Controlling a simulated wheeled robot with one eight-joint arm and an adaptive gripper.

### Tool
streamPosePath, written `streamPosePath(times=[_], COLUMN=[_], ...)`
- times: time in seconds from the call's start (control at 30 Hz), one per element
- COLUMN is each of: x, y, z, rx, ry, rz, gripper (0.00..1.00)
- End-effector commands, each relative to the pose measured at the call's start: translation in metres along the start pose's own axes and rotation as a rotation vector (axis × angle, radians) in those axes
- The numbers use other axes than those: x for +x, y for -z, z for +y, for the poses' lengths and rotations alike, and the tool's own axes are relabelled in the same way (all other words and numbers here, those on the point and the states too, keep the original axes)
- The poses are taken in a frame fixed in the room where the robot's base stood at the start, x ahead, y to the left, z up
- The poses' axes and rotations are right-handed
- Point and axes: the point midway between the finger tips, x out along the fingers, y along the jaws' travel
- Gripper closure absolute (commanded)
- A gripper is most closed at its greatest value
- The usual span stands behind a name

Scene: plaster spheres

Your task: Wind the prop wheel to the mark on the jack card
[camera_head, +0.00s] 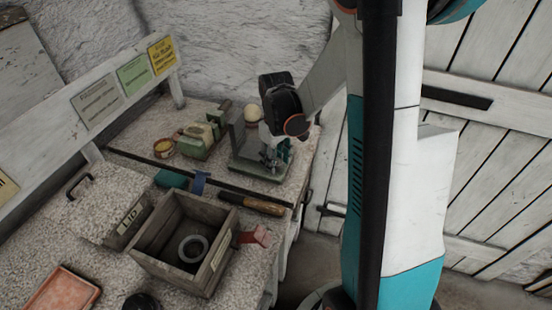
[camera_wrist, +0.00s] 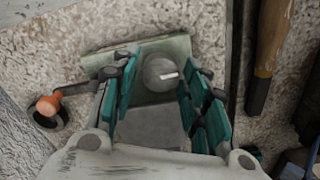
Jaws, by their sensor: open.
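My gripper (camera_head: 273,160) is open and points down over a grey-green stand (camera_head: 246,166) at the back right of the bench. In the wrist view its teal fingers (camera_wrist: 160,92) are on either side of a round grey wheel or knob (camera_wrist: 156,70) with a white mark. I cannot tell whether they touch it. A grey block (camera_wrist: 150,128) lies below the wheel, on the stand's pale green plate (camera_wrist: 175,47). Grey, green and yellow cards (camera_head: 98,101) are on the back rail; their text is too small to read, so I cannot tell which is the jack card.
An orange knob (camera_wrist: 48,105) is left of the fingers in the wrist view. A wooden-handled tool (camera_head: 250,203) lies before the stand. A green box (camera_head: 197,140) stands left of it. An open wooden crate (camera_head: 222,262) holding a ring, a lid (camera_head: 108,205) and a reddish tray (camera_head: 62,292) are nearer.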

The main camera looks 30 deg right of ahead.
Motion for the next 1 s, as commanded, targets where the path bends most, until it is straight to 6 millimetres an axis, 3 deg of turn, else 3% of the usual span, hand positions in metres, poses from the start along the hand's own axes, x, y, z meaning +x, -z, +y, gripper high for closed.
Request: streamPosePath(times=[0.17,0.7,1.0], x=[-0.013,-0.106,-0.120], y=[0.000,0.000,0.000], z=[0.000,0.000,0.000], rx=[0.000,0.000,0.000], ry=[0.000,0.000,0.000], rz=[0.000,0.000,0.000], gripper=[0.59,0.59,0.59])
